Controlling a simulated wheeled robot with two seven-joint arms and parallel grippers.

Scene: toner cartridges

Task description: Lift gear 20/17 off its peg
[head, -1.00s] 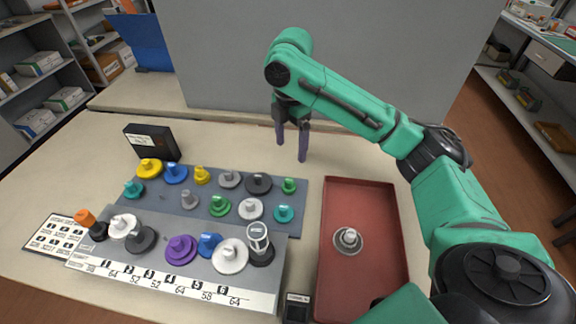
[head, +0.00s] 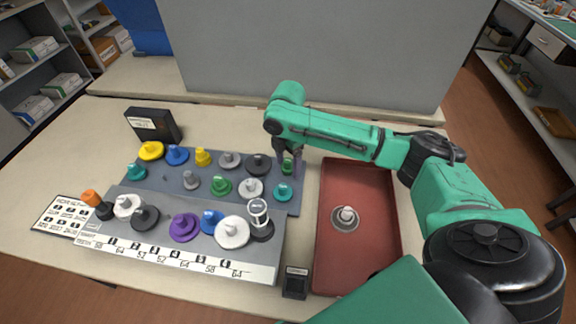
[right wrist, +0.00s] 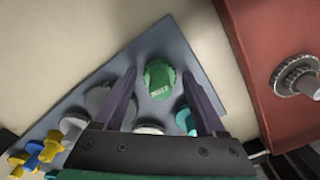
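A small green gear (head: 287,167) stands on its peg at the back right corner of the grey-blue board (head: 305,180). No number is readable on it, so I cannot confirm that it is 20/17. My right gripper (head: 288,160) is over this gear, pointing down. In the right wrist view, the green gear (right wrist: 159,78) shows between the two spread purple-grey fingers (right wrist: 160,75), with gaps on both sides. The gripper is open and holds nothing. How far the tips reach down beside the gear is unclear. My left gripper is not in view.
A dark grey gear (head: 258,164) and a teal gear (head: 283,192) stand close by. A red tray (head: 362,180) with a grey metal gear (head: 345,217) lies to the right. A front board (head: 180,262) carries several gears. A black box (head: 153,125) stands at the back left.

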